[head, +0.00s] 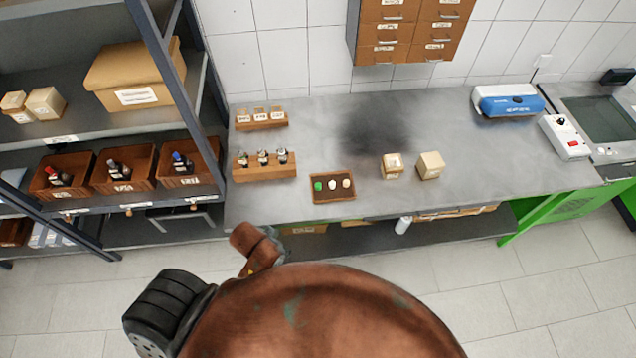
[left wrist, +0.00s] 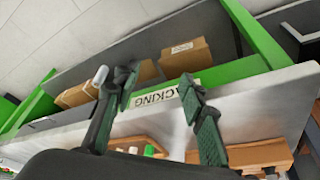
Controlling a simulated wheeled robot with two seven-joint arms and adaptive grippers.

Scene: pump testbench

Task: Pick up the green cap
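In the left wrist view the green cap (left wrist: 150,150) shows low in the picture, partly hidden behind my gripper body. My left gripper (left wrist: 163,92) is open, with its two dark fingers spread wide and nothing between them. It is in front of the bench's front edge, apart from the cap. My right gripper is in neither view.
Two small boxes (head: 411,166) stand right of the tray. Wooden racks (head: 264,171) with bottles and labelled items stand to its left. A dark shelf (head: 160,125) rises at far left. A blue and white device (head: 507,101) sits at the back right. The bench middle is clear.

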